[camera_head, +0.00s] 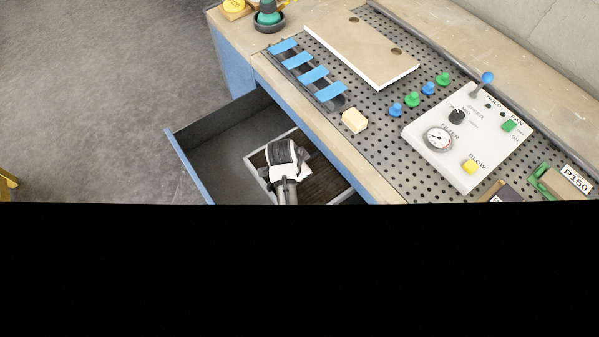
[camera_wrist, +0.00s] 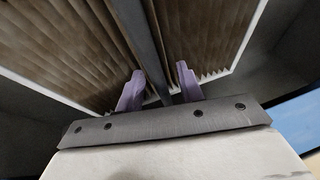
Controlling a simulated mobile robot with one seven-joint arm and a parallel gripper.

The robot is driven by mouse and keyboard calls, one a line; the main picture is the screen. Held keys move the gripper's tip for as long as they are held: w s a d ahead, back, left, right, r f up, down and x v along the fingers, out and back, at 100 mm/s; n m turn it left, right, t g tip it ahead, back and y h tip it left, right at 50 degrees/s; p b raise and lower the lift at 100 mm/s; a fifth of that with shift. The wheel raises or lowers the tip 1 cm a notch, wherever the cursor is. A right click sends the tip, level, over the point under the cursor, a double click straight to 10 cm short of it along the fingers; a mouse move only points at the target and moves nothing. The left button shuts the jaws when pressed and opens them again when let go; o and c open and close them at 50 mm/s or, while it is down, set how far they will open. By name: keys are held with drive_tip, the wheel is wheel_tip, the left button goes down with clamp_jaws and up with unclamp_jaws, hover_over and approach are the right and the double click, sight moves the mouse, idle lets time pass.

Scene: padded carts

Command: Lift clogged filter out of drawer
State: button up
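The clogged filter (camera_head: 325,179) is a brown pleated panel in a pale frame. It lies in the open blue-sided drawer (camera_head: 217,150), partly hidden by my arm and cut off at the lower edge of the head view. In the wrist view the dirty pleats (camera_wrist: 75,45) fill most of the picture, with a dark bar (camera_wrist: 141,28) running across the middle. My gripper (camera_wrist: 160,72) is open. Its two purple fingers stand on either side of the bar, with visible gaps. In the head view my gripper's contact with the filter is hidden.
The drawer's left part is empty. The lower head view is black.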

clamp_jaws()
idle(1.4)
